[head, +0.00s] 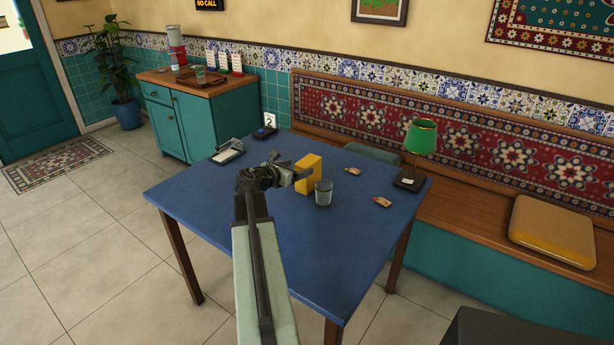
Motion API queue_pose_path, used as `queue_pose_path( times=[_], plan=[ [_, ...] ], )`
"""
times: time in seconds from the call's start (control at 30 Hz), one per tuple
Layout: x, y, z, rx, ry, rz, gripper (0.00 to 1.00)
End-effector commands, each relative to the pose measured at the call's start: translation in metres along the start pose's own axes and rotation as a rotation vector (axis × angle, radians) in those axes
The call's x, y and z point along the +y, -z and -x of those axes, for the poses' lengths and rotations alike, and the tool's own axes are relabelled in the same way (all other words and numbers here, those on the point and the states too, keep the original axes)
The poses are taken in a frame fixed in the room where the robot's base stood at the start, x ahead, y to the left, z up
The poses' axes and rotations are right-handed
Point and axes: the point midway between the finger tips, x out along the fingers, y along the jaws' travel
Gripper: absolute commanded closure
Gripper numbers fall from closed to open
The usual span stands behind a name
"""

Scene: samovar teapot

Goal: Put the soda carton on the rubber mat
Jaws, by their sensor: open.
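A yellow box (308,174), which looks like the soda carton, stands upright on the blue table (215,200). My gripper (291,174) is open at the box's left side, with its fingers pointing toward it. Part of the box's left side is hidden behind the gripper, and I cannot tell whether they touch. I cannot surely pick out the rubber mat. A dark flat piece (209,84) lies under a glass on the teal cabinet, too small to identify.
A grey cup (323,192) stands just right of the box. A green lamp (421,138) stands at the table's right corner. Two small packets (381,202) lie between. A metal device (228,153) and a number sign (270,121) are at the far left. The table's front is clear.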

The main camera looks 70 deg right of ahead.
Motion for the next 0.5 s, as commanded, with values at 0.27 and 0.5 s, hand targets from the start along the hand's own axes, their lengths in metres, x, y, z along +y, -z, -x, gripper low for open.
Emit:
queue_pose_path(
  times=[0.27, 0.5],
  plan=[
    [0.0, 0.002, -0.024, 0.001, 0.003, -0.003, 0.24],
    [0.001, 0.001, -0.036, 0.001, 0.002, -0.003, 0.24]
  ],
)
